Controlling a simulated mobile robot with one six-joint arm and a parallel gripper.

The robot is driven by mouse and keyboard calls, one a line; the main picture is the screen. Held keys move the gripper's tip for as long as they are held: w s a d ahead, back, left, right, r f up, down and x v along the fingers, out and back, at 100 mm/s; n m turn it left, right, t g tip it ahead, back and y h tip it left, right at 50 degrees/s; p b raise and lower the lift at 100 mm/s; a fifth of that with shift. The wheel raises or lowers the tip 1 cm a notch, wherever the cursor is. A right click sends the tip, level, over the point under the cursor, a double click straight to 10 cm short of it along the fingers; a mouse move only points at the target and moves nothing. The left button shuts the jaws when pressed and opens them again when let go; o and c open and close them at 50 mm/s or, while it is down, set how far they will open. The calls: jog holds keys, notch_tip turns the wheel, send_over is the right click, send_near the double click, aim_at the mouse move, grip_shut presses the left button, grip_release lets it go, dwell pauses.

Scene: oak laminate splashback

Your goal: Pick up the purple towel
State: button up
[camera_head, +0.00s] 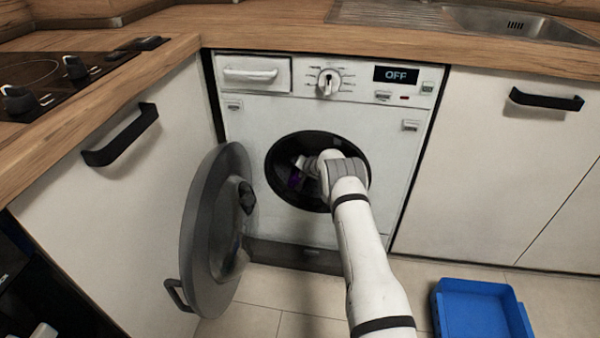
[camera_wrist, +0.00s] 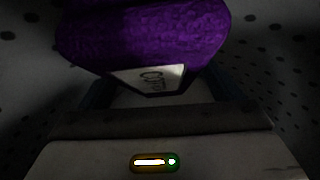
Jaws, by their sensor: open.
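The purple towel (camera_wrist: 145,35) lies inside the washing machine drum and fills the upper middle of the wrist view. A pale patch with dark lettering shows at its lower edge. In the head view only a small purple bit (camera_head: 294,179) shows in the dark drum opening. My gripper (camera_wrist: 152,92) is inside the drum, close to the towel, with its jaws open. The towel overlaps the space ahead of the jaws; whether they touch it cannot be told. In the head view my wrist hides much of the opening.
The washing machine (camera_head: 240,115) has its round door (camera_head: 200,240) swung open to the left. Perforated drum walls (camera_wrist: 275,70) surround my gripper. A blue bin (camera_head: 480,310) stands on the floor at lower right. White cabinets (camera_head: 500,170) flank the machine.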

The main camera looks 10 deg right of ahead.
jog(key=shift+w+f, duration=0.45)
jog(key=shift+w, duration=0.15)
jog(key=c, duration=1.2)
jog(key=shift+r, duration=0.1)
